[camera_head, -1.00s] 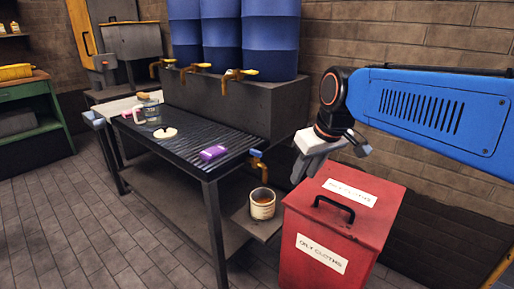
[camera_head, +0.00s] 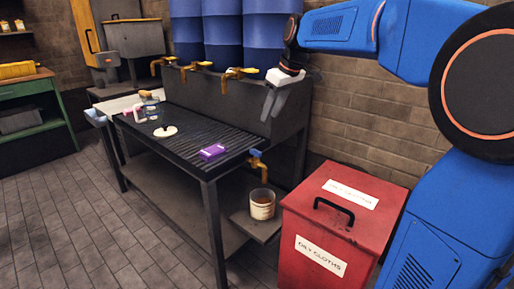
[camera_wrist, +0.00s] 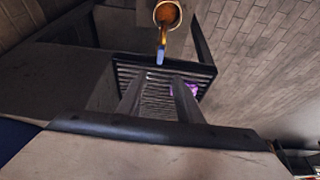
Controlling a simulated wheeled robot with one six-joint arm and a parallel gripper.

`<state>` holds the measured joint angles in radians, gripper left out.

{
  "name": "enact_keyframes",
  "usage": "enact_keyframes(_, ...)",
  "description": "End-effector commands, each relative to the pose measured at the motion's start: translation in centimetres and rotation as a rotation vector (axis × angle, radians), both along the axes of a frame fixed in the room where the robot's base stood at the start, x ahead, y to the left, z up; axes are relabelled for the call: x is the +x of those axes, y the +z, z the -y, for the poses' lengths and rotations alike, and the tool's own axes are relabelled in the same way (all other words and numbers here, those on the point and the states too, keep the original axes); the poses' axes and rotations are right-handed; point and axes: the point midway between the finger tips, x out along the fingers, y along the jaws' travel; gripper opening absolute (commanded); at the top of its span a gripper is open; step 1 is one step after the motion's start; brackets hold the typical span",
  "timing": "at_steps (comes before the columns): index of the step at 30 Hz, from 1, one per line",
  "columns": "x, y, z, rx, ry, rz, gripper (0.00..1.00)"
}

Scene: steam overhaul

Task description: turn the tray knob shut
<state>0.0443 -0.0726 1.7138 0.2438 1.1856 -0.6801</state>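The tray knob (camera_head: 256,153) is a small blue handle on a brass tap at the near right end of the black ribbed tray (camera_head: 185,140). In the wrist view the blue knob (camera_wrist: 160,54) shows beyond my fingers. My gripper (camera_head: 273,109) hangs above the tray's right back part, in front of the dark cabinet, higher than the knob and apart from it. Its two fingers (camera_wrist: 157,80) are spread with nothing between them. A can (camera_head: 262,206) with brown contents stands below the tap.
A red oily-cloths bin (camera_head: 330,215) stands right of the tray. Several brass taps (camera_head: 238,73) stick out under blue barrels (camera_head: 270,35) behind the tray. A purple block (camera_head: 212,151) and a pale round piece (camera_head: 165,132) lie on the tray. The floor at the left is clear.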

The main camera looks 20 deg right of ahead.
Motion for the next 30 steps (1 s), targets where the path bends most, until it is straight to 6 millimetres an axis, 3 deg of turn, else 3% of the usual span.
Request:
enact_keyframes(21,3.8,-11.3,-2.6,0.0,0.0,-0.004,0.33)
enact_keyframes(30,5.0,-14.7,-3.3,0.0,-0.001,-0.002,0.33)
